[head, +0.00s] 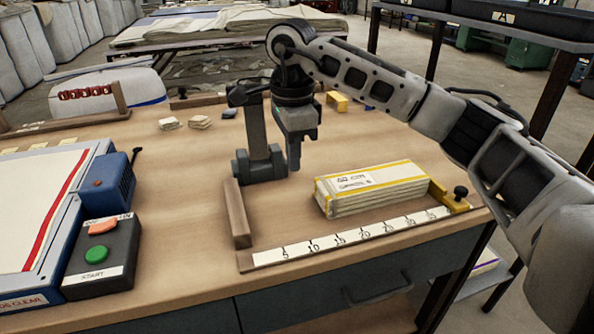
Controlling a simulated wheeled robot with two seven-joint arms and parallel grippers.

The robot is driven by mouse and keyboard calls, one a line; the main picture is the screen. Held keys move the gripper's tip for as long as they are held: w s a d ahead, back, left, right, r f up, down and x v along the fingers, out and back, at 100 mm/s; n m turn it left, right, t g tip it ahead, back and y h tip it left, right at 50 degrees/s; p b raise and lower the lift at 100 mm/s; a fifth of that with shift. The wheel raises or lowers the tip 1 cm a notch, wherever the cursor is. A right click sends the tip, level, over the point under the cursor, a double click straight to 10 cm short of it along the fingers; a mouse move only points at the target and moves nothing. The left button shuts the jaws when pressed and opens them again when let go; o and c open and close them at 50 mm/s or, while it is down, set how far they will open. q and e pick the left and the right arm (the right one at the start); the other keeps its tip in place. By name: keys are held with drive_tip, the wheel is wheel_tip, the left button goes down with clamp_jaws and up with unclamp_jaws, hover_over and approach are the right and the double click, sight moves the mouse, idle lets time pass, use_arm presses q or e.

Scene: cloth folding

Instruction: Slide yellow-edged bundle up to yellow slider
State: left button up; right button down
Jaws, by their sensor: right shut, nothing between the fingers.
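The yellow-edged bundle (372,197), a stack of pale folded cloth with yellow bands and a handwritten label, lies flat behind the ruler strip (345,239). The yellow slider (440,195), with a black knob, sits at the strip's right end. The bundle's right end is at or very near the slider; I cannot tell if they touch. My right gripper (293,166) points down, shut and empty, left of and behind the bundle, apart from it. My left gripper is out of view.
A wooden stop block (237,213) stands at the strip's left end. A grey upright device (258,150) stands close beside my right gripper. The control box (103,258) and blue-edged board (40,205) are at left. Small cloth stacks (200,122) lie further back.

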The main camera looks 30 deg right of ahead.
sight(321, 187)
wheel_tip(321, 187, down, 9)
drive_tip(key=shift+s+a, duration=0.1)
drive_tip(key=d, duration=0.2)
drive_tip(key=shift+s+d+r, duration=0.1)
drive_tip(key=shift+s+d, duration=0.15)
drive_tip(key=shift+d, duration=0.05)
drive_tip(key=shift+s+d, duration=0.2)
drive_tip(key=shift+d, duration=0.45)
drive_tip(key=shift+d, duration=0.1)
drive_tip(key=shift+s+d, duration=0.15)
drive_tip(key=shift+d, duration=0.65)
